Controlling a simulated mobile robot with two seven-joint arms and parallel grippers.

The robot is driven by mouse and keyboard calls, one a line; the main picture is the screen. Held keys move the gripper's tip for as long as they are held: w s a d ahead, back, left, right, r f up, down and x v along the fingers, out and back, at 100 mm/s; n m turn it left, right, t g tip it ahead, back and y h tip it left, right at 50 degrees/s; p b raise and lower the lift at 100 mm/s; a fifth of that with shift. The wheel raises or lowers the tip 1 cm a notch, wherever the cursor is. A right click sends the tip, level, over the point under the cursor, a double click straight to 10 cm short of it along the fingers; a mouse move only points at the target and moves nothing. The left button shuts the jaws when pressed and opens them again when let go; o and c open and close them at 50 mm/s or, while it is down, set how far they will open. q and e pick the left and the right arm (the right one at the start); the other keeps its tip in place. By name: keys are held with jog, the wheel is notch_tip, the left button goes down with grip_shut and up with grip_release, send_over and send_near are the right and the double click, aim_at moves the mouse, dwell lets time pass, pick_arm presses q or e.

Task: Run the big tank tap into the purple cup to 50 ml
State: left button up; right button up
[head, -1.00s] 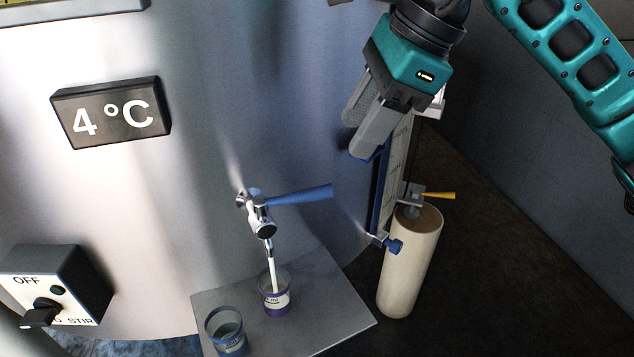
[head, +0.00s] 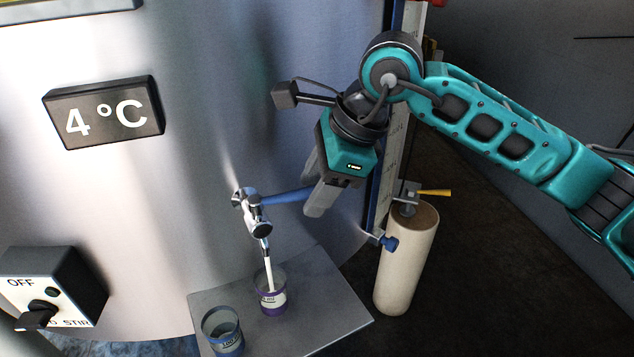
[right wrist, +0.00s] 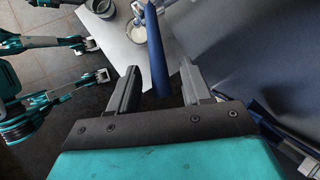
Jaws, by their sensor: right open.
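The tap (head: 255,212) on the big steel tank has a blue lever (head: 285,197) pointing right. A white stream runs from its spout into the purple cup (head: 273,303), which stands upright below. White liquid shows in the cup in the right wrist view (right wrist: 166,41); its level against the marks is too small to read. My right gripper (head: 314,192) is open at the lever's free end. In the right wrist view my gripper (right wrist: 160,72) has one finger on each side of the lever (right wrist: 156,50), with gaps visible. My left gripper is not seen.
A grey-blue cup (head: 223,333) stands left of the purple cup on the grey plate (head: 325,300). A switch box (head: 55,285) is at left.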

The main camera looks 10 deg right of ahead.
jog(key=shift+c, duration=0.5)
jog(key=c, duration=0.6)
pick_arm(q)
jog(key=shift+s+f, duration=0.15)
pick_arm(e)
grip_shut()
